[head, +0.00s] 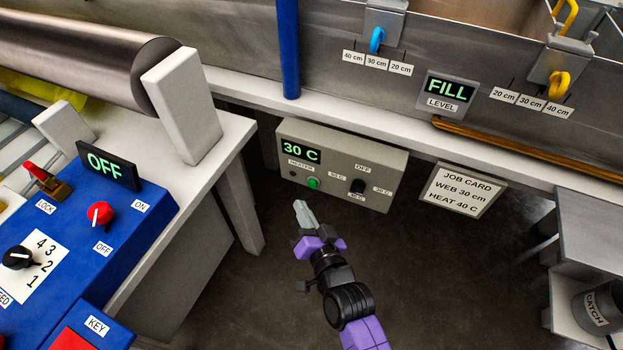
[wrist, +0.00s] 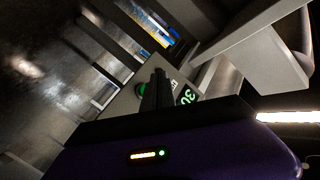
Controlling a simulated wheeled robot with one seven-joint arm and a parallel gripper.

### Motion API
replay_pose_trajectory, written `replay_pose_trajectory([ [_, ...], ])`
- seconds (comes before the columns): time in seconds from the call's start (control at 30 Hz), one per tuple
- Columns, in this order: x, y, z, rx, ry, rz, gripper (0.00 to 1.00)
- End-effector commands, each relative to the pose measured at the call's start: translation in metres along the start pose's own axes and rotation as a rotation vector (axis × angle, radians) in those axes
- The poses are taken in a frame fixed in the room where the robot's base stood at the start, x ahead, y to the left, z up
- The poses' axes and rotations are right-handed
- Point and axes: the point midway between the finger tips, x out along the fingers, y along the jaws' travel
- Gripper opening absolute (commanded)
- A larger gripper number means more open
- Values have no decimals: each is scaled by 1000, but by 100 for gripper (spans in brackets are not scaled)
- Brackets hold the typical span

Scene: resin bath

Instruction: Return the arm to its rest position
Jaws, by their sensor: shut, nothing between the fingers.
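My arm, black and purple, reaches up from the bottom of the head view. My gripper (head: 303,207) is shut and empty, with its grey fingers pointing up and slightly left. It appears below and in front of the heater box (head: 340,165), apart from it as far as I can tell. In the wrist view my gripper (wrist: 157,82) shows dark shut fingers, with part of the heater box (wrist: 125,103), its green knob and its display behind them. The heater display reads 30 C.
A blue control panel (head: 130,215) with knobs and an OFF display stands at left. The bath wall (head: 240,40) carries a blue hook, a yellow hook and a FILL display (head: 447,91). A job card (head: 462,190) hangs at right. A CATCH container (head: 597,308) sits lower right. Dark floor lies open around my arm.

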Motion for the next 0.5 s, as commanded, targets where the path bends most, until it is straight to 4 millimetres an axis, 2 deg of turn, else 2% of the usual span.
replay_pose_trajectory([
  [0.13,-6,-4,3,-1,-2,1,0],
  [0.5,-6,-4,5,-1,-1,0,0],
])
